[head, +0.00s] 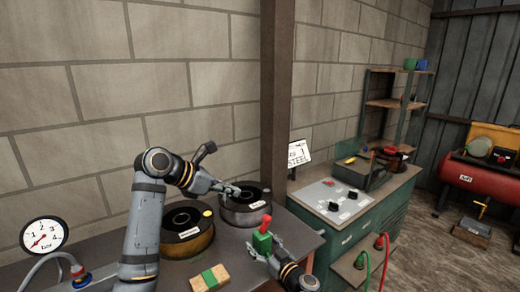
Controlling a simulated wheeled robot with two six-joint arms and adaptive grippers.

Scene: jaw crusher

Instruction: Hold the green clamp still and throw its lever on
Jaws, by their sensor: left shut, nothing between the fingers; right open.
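The green clamp (262,243) stands near the front right edge of the dark bench. Its red lever (265,225) sticks up from its top. My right gripper (262,258) is open, just in front of and below the clamp; I cannot tell whether its fingers touch it. The fingers partly hide the clamp's base. My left gripper (234,191) is shut and empty, above and to the left of the clamp, in front of the grey drum. It is apart from the lever.
A pressure gauge (44,236) is at left. A green cabinet with a switch panel (330,200) stands right of the post.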

